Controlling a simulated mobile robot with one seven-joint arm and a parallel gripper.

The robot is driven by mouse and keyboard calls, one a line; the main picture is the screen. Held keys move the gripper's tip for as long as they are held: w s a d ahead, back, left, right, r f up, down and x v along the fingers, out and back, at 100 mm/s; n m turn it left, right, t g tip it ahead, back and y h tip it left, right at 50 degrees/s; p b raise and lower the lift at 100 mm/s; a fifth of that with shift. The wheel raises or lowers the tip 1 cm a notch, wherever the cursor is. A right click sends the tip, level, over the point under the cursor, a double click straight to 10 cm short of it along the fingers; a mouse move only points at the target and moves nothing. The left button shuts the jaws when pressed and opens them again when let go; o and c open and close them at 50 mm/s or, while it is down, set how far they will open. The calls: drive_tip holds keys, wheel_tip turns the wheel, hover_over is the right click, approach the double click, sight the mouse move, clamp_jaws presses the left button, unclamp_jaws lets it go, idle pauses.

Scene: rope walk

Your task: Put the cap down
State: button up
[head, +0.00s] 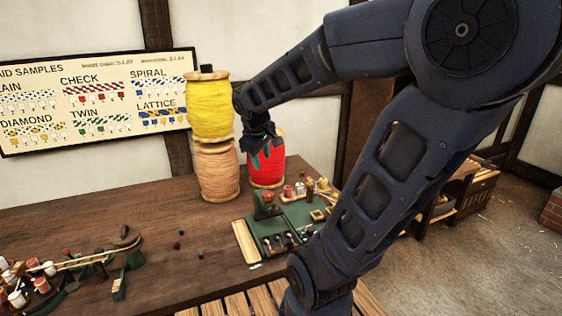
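My gripper (262,157), with teal fingertips, hangs pointing down in front of the red spool (267,174) at the back of the table. It is small and dark here, so I cannot tell whether it is open or shut, or whether it holds anything. I cannot make out a cap for certain. A small dark knob (206,69) tops the yellow spool (209,107).
The yellow spool stands on a tan spool (217,170), left of my gripper. A green mat (298,214) holds tools and small bobbins. The wooden table (170,210) is mostly bare at centre left.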

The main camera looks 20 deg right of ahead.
drive_tip(key=s+d+r+m+t+y, duration=0.1)
drive_tip(key=s+d+r+m+y, duration=0.1)
drive_tip(key=s+m, duration=0.4)
drive_tip(key=shift+s+d+m, duration=0.35)
drive_tip(key=shift+s+m, duration=0.05)
drive_tip(key=shift+s, duration=1.1)
